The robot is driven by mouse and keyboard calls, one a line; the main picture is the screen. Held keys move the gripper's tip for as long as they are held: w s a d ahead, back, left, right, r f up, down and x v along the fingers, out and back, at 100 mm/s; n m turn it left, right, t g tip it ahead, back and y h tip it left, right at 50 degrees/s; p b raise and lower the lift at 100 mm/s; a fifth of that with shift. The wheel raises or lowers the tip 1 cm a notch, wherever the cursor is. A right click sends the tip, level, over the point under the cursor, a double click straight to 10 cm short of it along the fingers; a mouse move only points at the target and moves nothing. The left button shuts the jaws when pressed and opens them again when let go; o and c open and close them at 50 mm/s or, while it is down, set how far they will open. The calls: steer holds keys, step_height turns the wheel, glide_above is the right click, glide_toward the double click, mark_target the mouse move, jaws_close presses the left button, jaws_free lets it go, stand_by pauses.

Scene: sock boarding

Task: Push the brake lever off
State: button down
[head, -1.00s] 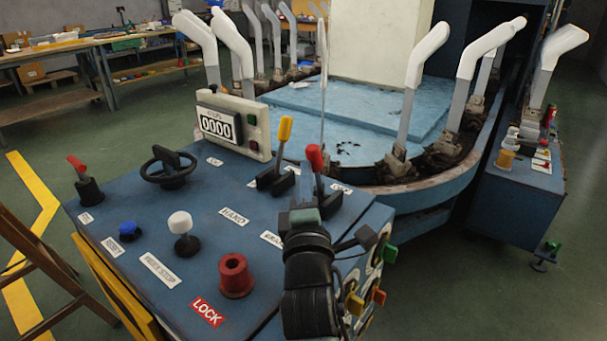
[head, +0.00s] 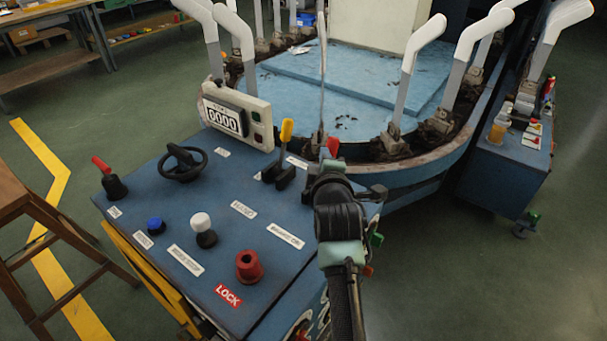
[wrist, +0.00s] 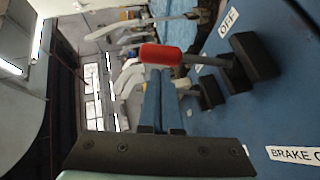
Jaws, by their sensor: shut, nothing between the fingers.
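The brake lever has a red handle (head: 333,146) and stands at the right rear of the blue control console; my wrist hides most of it in the head view. In the wrist view its red grip (wrist: 160,55) lies across the picture, with a grey shaft running to a black base (wrist: 252,58). An OFF label (wrist: 229,22) is beside the base, and a partly cut-off BRAKE label (wrist: 292,154) is lower right. My gripper (wrist: 157,76) is shut and empty, its bluish fingertips right at the red grip. I cannot tell whether they touch. In the head view my gripper (head: 328,168) is at the lever.
The console (head: 150,185) carries a yellow-handled lever (head: 286,132) just left of my gripper, a counter box (head: 237,115), a black handwheel (head: 181,163), a white knob (head: 202,229) and a red LOCK knob (head: 249,266). The boarding machine (head: 365,170) curves close behind.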

steer(key=shift+w+d+m+g+p, duration=0.3)
steer(key=shift+w+g+p, duration=0.05)
steer(key=shift+g, duration=0.05)
stand_by(0.4)
